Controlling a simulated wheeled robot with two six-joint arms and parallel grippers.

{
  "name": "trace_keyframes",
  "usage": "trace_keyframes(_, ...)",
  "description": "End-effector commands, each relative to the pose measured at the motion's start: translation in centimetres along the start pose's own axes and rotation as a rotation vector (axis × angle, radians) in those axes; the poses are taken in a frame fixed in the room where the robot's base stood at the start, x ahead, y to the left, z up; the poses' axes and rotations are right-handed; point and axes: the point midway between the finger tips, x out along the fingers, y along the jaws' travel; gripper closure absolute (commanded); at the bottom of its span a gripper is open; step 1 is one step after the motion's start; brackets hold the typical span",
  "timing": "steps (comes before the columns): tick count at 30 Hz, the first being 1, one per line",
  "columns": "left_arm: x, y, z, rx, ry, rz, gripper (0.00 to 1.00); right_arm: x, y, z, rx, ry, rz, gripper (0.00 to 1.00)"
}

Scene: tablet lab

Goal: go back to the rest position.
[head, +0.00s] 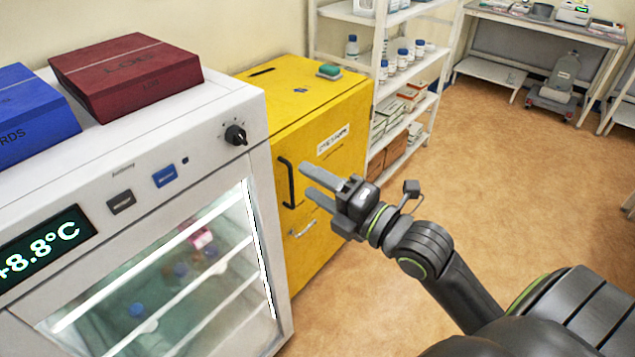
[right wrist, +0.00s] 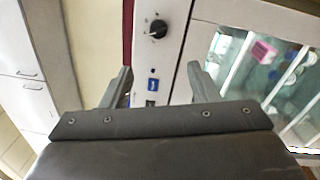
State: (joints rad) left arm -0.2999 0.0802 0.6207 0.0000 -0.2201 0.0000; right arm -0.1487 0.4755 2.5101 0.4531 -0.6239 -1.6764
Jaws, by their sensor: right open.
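My right gripper (head: 312,188) is open and empty. In the head view it is held in the air in front of the yellow cabinet (head: 335,103), to the right of the white fridge (head: 215,128). In the right wrist view both fingers of the gripper (right wrist: 160,80) stand apart, with the fridge's dark knob (right wrist: 158,29) and blue switch (right wrist: 153,85) seen between and above them. My left gripper is not in view.
The fridge has a glass door (head: 190,280) and a display reading +8.8°C. A red box (head: 125,75) and a blue box (head: 30,115) lie on its top. A white shelf rack (head: 415,73) stands behind the cabinet. The floor (head: 510,150) at right is clear.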

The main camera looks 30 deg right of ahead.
Motion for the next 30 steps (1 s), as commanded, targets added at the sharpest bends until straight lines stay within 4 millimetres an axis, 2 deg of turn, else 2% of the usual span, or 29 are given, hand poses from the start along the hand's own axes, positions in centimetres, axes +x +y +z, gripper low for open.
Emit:
trace_keyframes(10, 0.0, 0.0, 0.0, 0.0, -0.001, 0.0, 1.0, 0.1, -0.2, 0.1, 0.005, -0.002, -0.004, 0.45)
trace_keyframes(11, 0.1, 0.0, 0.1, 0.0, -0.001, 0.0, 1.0, 0.2, -0.6, 0.2, 0.013, -0.006, -0.01, 0.45)
trace_keyframes(14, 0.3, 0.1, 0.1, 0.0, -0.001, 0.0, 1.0, 0.8, -3.1, 1.0, 0.075, -0.034, -0.052, 0.45)
trace_keyframes(17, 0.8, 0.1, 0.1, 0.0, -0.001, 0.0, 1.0, 1.6, -8.2, 2.4, 0.197, -0.09, -0.132, 0.45)
trace_keyframes(20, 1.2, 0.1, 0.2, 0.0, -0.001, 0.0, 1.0, 1.9, -15.0, 3.7, 0.354, -0.17, -0.23, 0.45)
trace_keyframes(21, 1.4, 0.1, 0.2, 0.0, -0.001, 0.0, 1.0, 1.8, -17.8, 4.1, 0.417, -0.204, -0.268, 0.45)
trace_keyframes(23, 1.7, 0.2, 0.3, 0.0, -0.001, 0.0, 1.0, 1.3, -22.0, 4.4, 0.508, -0.258, -0.324, 0.45)
trace_keyframes(24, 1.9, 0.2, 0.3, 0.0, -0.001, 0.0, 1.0, 0.8, -24.8, 4.5, 0.568, -0.294, -0.36, 0.45)
trace_keyframes(26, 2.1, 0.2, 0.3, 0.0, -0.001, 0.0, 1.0, -0.1, -29.0, 4.5, 0.655, -0.351, -0.414, 0.45)
trace_keyframes(30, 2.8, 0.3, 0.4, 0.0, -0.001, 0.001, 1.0, -3.5, -38.5, 3.4, 0.85, -0.492, -0.534, 0.45)
